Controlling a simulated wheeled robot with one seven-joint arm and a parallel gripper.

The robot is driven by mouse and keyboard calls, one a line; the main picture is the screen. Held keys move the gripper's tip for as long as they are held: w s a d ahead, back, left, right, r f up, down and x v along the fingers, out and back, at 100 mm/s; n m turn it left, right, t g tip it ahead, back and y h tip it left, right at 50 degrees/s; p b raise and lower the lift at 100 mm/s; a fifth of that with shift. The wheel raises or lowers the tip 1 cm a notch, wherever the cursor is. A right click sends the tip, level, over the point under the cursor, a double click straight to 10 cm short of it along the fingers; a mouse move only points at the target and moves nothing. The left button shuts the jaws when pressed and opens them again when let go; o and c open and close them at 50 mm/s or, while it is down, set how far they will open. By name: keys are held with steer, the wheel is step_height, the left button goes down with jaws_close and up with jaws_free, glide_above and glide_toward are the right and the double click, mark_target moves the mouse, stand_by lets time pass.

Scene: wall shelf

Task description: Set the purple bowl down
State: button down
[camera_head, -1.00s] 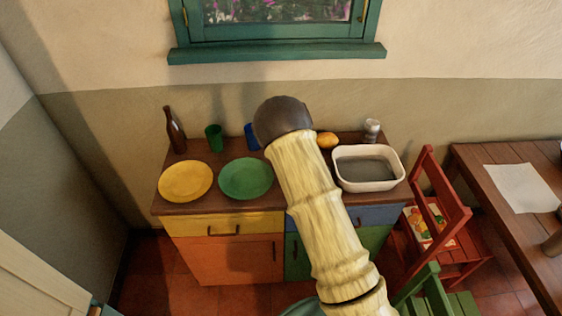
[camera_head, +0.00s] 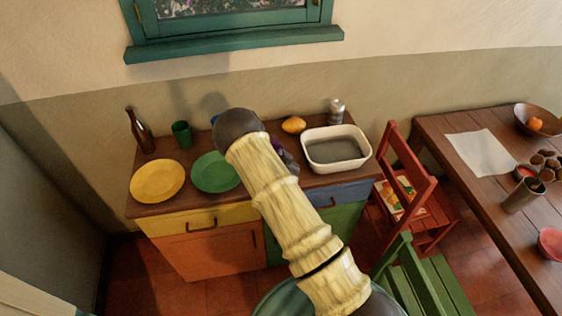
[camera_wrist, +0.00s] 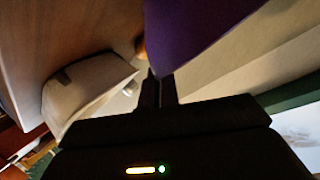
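The purple bowl (camera_wrist: 195,40) fills the upper middle of the wrist view, right at my fingertips. My gripper (camera_wrist: 159,82) has its two dark fingers close together on the bowl's edge, and it seems to hold the bowl by the rim. The bowl is off the dresser top as far as I can tell; its underside is not visible. In the head view my arm hides most of the gripper and the bowl, above the dresser (camera_head: 150,207).
On the dresser stand a brown bottle (camera_head: 140,130), a green cup (camera_head: 181,134), a yellow plate (camera_head: 157,181), a green plate (camera_head: 212,173), an orange fruit (camera_head: 293,125), a metallic shaker (camera_head: 336,111) and a white basin (camera_head: 337,163). Red chair (camera_head: 408,170) and table (camera_head: 450,135) are right.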

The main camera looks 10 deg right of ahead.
steer(key=shift+f+p, duration=0.65)
steer(key=shift+f, duration=1.4)
steer(key=shift+f, duration=0.15)
steer(key=c, duration=1.6)
jaws_free()
steer(key=shift+c, duration=0.2)
steer(key=b+v, duration=0.4)
steer(key=v, duration=0.8)
